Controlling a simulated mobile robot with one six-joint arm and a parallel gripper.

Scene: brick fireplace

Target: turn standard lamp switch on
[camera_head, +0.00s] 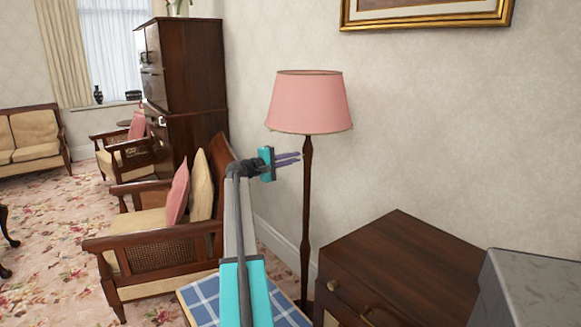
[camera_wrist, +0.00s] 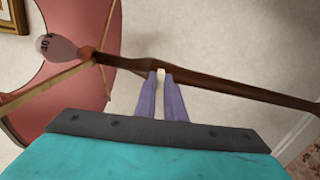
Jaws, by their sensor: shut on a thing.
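The standard lamp has a pink shade (camera_head: 308,102) on a dark wooden pole (camera_head: 306,215), upright near the wall. In the wrist view the shade (camera_wrist: 75,35), an unlit-looking bulb (camera_wrist: 58,47) and the pole (camera_wrist: 225,84) also show. A small white switch (camera_wrist: 160,78) on the pole sits between the purple fingertips. My gripper (camera_head: 299,157) is at the pole just below the shade, its fingers closed on the switch. The fingers partly hide the switch, and it is too small to make out in the head view.
A dark wooden cabinet (camera_head: 395,265) stands right of the lamp, with a grey stone-like block (camera_head: 530,285) beside it. A wooden armchair (camera_head: 165,235) with cushions is at left. A tall dark cabinet (camera_head: 190,80) stands behind. Patterned carpet (camera_head: 55,230) is open at left.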

